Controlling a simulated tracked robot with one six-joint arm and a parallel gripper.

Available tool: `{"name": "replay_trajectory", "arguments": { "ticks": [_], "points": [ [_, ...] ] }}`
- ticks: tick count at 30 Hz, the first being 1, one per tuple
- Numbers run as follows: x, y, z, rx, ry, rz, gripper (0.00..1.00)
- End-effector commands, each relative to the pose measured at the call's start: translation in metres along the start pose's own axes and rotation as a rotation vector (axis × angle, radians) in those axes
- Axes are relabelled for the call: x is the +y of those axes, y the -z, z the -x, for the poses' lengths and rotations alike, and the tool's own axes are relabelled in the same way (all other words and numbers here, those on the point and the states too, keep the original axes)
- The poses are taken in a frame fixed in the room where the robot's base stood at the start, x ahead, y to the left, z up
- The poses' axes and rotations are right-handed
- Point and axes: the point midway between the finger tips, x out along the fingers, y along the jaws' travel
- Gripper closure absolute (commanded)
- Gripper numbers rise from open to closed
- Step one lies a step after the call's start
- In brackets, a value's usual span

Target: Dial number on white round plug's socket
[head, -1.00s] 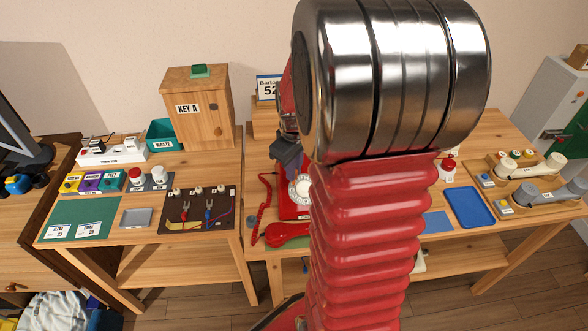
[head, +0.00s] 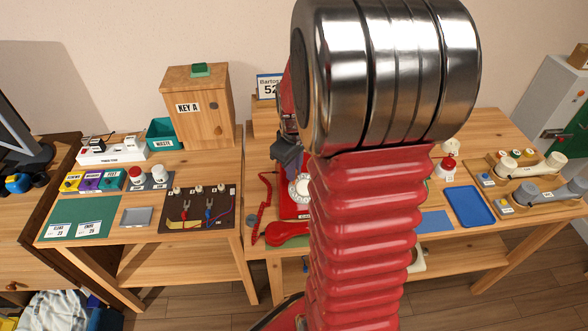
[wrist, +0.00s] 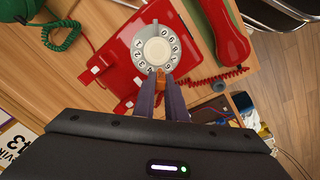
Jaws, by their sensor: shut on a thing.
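A red dial phone (head: 288,210) stands on the right-hand table, partly hidden by my arm. In the wrist view, the red phone (wrist: 122,62) shows its grey-white dial (wrist: 156,49). The red handset (wrist: 222,32) lies off the phone, beside it. Whether the piece touches the dial is unclear. My gripper also shows in the head view (head: 290,160). A white power strip (head: 112,152) with plugs stands on the left table; its labels are too small to read.
A wooden KEY A box (head: 200,108) and a green waste bin (head: 162,135) stand behind. A dark wire board (head: 197,210) lies left of the phone. A blue tray (head: 468,207) and several other items are at the right. A green handset (wrist: 62,32) shows in the wrist view.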

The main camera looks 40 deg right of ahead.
Motion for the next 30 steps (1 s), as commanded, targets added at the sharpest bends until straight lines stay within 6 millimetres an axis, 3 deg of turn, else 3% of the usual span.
{"name": "replay_trajectory", "arguments": {
  "ticks": [30],
  "points": [
    [0.015, 0.0, 0.003, 0.001, -0.001, -0.001, 1.0]
  ]
}}
